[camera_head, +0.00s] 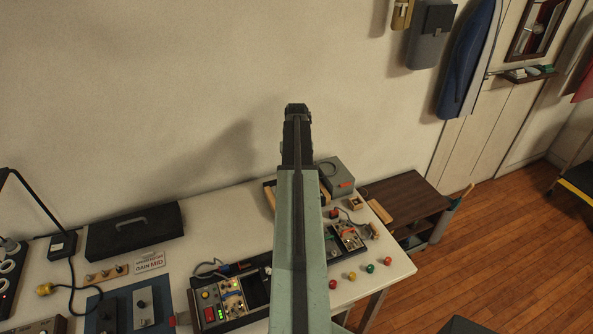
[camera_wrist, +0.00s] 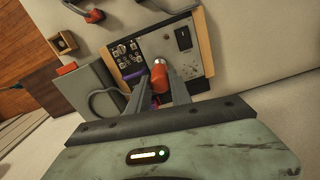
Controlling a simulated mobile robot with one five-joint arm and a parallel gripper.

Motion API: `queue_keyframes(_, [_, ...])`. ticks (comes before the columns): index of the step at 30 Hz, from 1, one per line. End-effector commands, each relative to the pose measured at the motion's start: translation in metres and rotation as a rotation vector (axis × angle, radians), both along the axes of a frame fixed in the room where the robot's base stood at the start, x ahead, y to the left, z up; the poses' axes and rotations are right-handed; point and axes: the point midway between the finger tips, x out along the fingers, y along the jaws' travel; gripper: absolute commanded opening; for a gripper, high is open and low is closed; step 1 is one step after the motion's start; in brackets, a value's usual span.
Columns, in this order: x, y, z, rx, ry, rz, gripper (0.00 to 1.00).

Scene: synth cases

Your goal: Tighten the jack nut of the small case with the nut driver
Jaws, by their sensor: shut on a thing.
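The small case (camera_wrist: 198,62) shows in the wrist view as a dark panel with wooden sides, several small jacks and knobs on its left and a black switch at right. My gripper (camera_wrist: 160,82) is shut on the nut driver (camera_wrist: 160,78), which has an orange handle and a silver end and lies over the panel's lower part. I cannot tell whether its tip touches a jack nut. A purple piece (camera_wrist: 133,75) shows beside my left finger.
A grey box (camera_wrist: 82,92) with a red label and a cable stands beside the case; it also shows in the head view (camera_head: 337,172). A small wooden tray (camera_wrist: 63,43) lies nearby. Several coloured knobs (camera_head: 351,276) lie at the table's right. The wall is close behind.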

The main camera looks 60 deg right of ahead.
Motion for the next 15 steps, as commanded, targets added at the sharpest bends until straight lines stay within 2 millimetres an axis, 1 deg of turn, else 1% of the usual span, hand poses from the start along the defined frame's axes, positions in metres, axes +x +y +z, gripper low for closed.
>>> queue_keyframes(1, [0.0003,0.0001,0.0000,0.001,-0.001,-0.051,0.00])
queue_keyframes(4, [0.0003,0.0002,0.0000,0.001,-0.001,-0.104,0.00])
queue_keyframes(14, [0.0004,0.0003,0.0000,0.001,-0.001,-0.101,0.00])
queue_keyframes(15, [0.0004,0.0003,0.0000,0.001,-0.001,-0.101,0.34])
